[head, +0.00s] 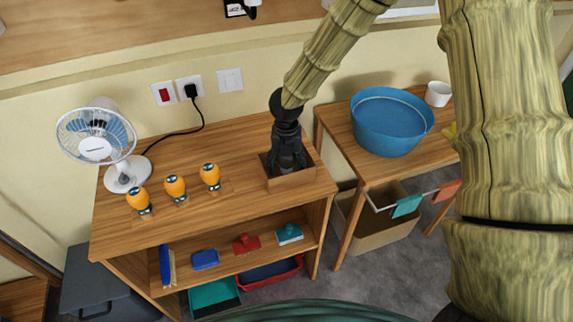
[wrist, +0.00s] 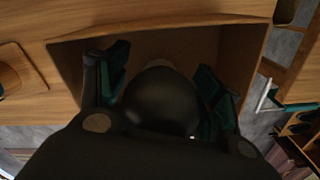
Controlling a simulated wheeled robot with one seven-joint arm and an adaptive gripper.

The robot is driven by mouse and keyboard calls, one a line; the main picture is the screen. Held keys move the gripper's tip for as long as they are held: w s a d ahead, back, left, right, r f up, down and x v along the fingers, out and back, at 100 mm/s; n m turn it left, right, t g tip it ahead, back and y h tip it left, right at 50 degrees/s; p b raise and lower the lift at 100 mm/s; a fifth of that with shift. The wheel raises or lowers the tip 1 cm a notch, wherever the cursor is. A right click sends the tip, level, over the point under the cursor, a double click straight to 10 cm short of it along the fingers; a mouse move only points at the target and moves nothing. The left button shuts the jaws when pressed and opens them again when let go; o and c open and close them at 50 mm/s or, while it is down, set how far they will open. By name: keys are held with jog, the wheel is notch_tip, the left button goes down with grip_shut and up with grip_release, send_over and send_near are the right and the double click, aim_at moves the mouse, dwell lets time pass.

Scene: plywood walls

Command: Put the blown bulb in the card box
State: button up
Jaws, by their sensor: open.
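The card box (head: 293,182) stands at the right end of the wooden cabinet top. My gripper (head: 287,164) points down into it, its fingertips partly hidden by the box. In the wrist view the box's brown wall (wrist: 240,52) surrounds the open fingers with their teal pads. A dark, smooth round thing (wrist: 160,98) shows between the fingers, with a paler bit beyond it. It looks like the blown bulb, but shadow keeps me from being sure. I cannot tell whether it rests on the box floor.
Three orange bulb-shaped things (head: 175,188) stand left of the box. A white and blue fan (head: 97,150) is at the far left, its cord running to a wall socket. A blue basin (head: 390,122) stands on the right table.

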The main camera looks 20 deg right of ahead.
notch_tip(320, 180, up, 12)
jog(key=shift+r+b, duration=0.15)
jog(key=shift+b, duration=0.6)
